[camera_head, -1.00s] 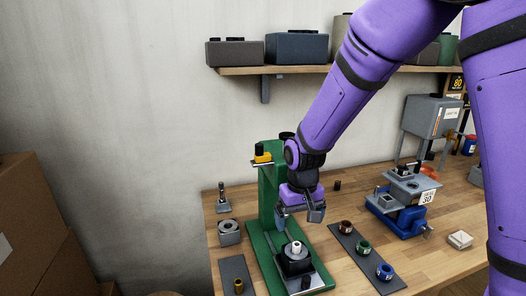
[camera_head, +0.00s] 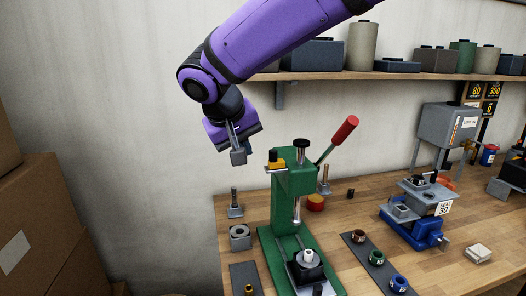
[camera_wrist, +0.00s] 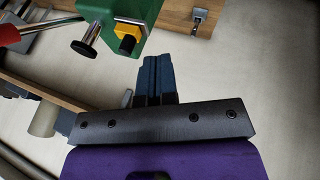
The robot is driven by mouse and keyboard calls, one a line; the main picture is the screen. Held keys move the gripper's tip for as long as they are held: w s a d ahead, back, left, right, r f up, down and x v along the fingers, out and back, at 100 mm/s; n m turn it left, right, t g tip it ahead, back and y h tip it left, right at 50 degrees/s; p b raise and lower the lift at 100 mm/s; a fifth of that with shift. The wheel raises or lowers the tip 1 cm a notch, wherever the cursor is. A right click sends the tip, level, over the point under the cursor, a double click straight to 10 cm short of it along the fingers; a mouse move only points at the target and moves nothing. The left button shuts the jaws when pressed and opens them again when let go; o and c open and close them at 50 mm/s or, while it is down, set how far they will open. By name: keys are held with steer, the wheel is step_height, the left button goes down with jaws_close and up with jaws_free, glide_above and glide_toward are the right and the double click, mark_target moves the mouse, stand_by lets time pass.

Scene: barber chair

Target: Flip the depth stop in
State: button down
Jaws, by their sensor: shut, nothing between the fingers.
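The green arbor press (camera_head: 294,200) stands upright on the bench with a red-knobbed lever (camera_head: 343,130) pointing up to the right. A small yellow-and-black piece (camera_head: 276,163), apparently the depth stop, sits at the top left of the press head. It also shows in the wrist view (camera_wrist: 129,38), beside a black round knob on a steel rod. My gripper (camera_head: 238,157) is shut and empty, to the left of the press head and slightly higher in the picture. In the wrist view its dark fingers (camera_wrist: 156,66) are together, apart from the yellow piece.
A dark block with a white-topped part (camera_head: 308,258) sits on the press base. A dark strip with several coloured rings (camera_head: 378,262) and a blue fixture (camera_head: 414,225) are to the right. A shelf (camera_head: 350,75) with containers is above. The wall area left of my gripper is clear.

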steer(key=shift+t, duration=0.6)
steer(key=r, duration=0.1)
steer(key=a+r, duration=0.1)
steer(key=r, duration=0.1)
steer(key=a+r, duration=0.1)
steer(key=shift+s+r, duration=0.15)
steer(key=shift+s, duration=0.2)
glide_toward(281, 159)
steer(key=shift+w+a+f, duration=1.15)
steer(key=shift+f, duration=1.05)
steer(key=shift+w+d, duration=0.15)
steer(key=shift+d, duration=0.75)
steer(key=shift+w+d, duration=0.2)
steer(key=shift+d, duration=0.7)
